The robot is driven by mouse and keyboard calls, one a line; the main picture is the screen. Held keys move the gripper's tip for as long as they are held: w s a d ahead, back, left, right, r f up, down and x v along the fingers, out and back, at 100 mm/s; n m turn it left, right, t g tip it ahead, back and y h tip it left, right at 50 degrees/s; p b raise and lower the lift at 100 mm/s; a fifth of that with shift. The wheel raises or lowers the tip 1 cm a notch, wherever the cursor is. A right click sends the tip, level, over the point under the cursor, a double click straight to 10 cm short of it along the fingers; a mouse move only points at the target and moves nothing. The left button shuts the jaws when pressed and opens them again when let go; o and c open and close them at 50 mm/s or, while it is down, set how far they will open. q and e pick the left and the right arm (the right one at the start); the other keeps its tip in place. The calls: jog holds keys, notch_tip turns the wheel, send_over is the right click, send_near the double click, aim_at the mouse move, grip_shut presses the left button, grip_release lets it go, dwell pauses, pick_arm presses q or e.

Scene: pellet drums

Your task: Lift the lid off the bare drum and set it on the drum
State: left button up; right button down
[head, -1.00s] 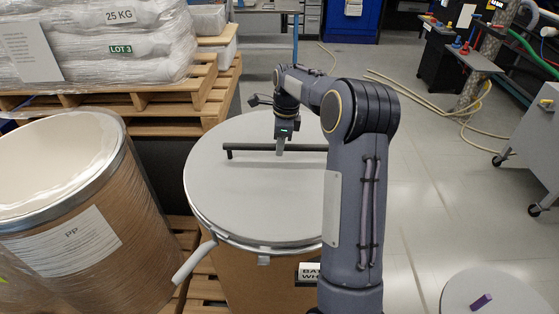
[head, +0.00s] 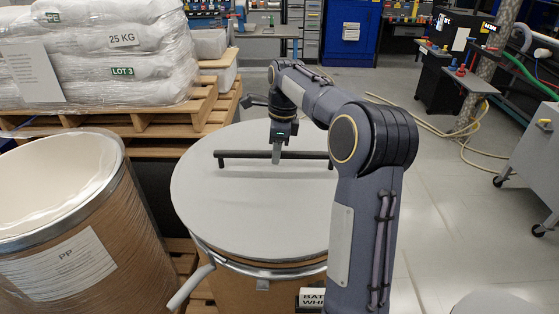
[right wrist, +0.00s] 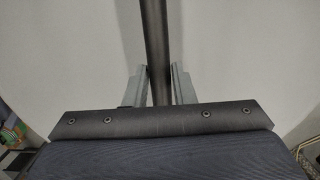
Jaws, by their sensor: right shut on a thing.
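The large round grey lid (head: 235,210) has a straight black handle (head: 238,155). My right gripper (head: 276,158) is shut on the middle of the handle. In the right wrist view, the handle bar (right wrist: 154,30) runs between the two fingers of my right gripper (right wrist: 158,85). The lid is nearly level and a little above the metal rim of the bare brown drum (head: 262,292), overhanging it on the left. To the left, an open wrapped drum (head: 128,260) with a "PP" label shows its pale liner. My left gripper is not in view.
Wrapped sacks (head: 95,50) stand on wooden pallets (head: 150,108) behind the drums. A clamp lever (head: 190,287) sticks out at the bare drum's left. A grey cart (head: 525,160) stands at right, with free floor before it.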

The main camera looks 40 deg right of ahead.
jog(key=s+a+r+p, duration=0.1)
jog(key=s+a+r, duration=0.5)
jog(key=a+r, duration=0.3)
jog(key=shift+s+r, duration=0.2)
jog(key=shift+r, duration=0.1)
dwell(0.4)
jog(key=shift+w, duration=0.1)
dwell(0.5)
